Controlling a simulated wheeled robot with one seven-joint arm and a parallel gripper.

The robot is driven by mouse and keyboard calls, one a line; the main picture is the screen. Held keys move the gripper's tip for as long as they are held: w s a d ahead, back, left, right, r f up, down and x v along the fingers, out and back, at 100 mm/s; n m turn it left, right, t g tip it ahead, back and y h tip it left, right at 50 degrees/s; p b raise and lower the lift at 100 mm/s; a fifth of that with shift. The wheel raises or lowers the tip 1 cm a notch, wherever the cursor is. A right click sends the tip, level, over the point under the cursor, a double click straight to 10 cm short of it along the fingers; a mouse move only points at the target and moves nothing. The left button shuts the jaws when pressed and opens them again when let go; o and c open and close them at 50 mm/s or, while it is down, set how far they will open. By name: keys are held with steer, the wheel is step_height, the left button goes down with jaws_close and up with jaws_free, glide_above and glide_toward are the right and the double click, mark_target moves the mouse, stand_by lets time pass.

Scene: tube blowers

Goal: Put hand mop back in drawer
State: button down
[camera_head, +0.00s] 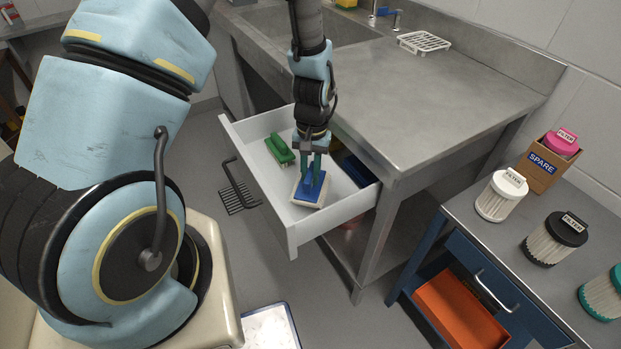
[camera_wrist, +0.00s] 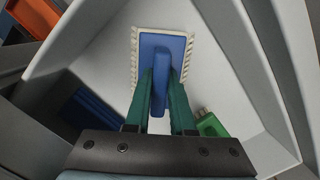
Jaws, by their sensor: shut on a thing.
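The hand mop (camera_head: 311,187) has a blue top and handle and a pale fringed edge. It is inside the open white drawer (camera_head: 292,234), near the drawer's front right part. My gripper (camera_head: 312,167) points down into the drawer with its green fingers shut on the mop's blue handle. In the wrist view the mop (camera_wrist: 178,48) lies flat beyond the fingertips, and the fingers (camera_wrist: 160,95) sit on both sides of the handle. I cannot tell for sure whether the mop's underside touches the drawer floor.
A green brush (camera_head: 279,149) lies in the drawer left of the mop. A dark blue item (camera_head: 356,170) lies at the drawer's right side. The steel counter (camera_head: 420,95) stands above and behind the drawer. Several filters, one white (camera_head: 501,196), stand on the bench at right.

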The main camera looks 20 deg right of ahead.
mark_target(311, 168)
steer(key=shift+f, duration=1.3)
steer(key=shift+f, duration=0.15)
steer(key=c, duration=0.8)
jaws_free()
steer(key=shift+o, duration=0.2)
steer(key=r, duration=0.4)
steer(key=r+b, duration=0.1)
steer(key=r, duration=0.3)
steer(key=w+r+b, duration=0.1)
steer(key=r, duration=0.3)
steer(key=shift+w+d+r, duration=0.1)
steer(key=shift+d+r, duration=0.1)
steer(key=shift+d, duration=0.15)
steer(key=a+r+n+t, duration=0.1)
steer(key=a+r, duration=0.4)
steer(key=a, duration=0.8)
steer(key=a+r+n+t+h, duration=0.1)
steer(key=a+r+n, duration=0.3)
steer(key=a, duration=0.9)
step_height(311, 168, up, 2)
steer(key=shift+r+n+t, duration=0.1)
steer(key=shift+n+t, duration=0.2)
steer(key=shift+t, duration=0.1)
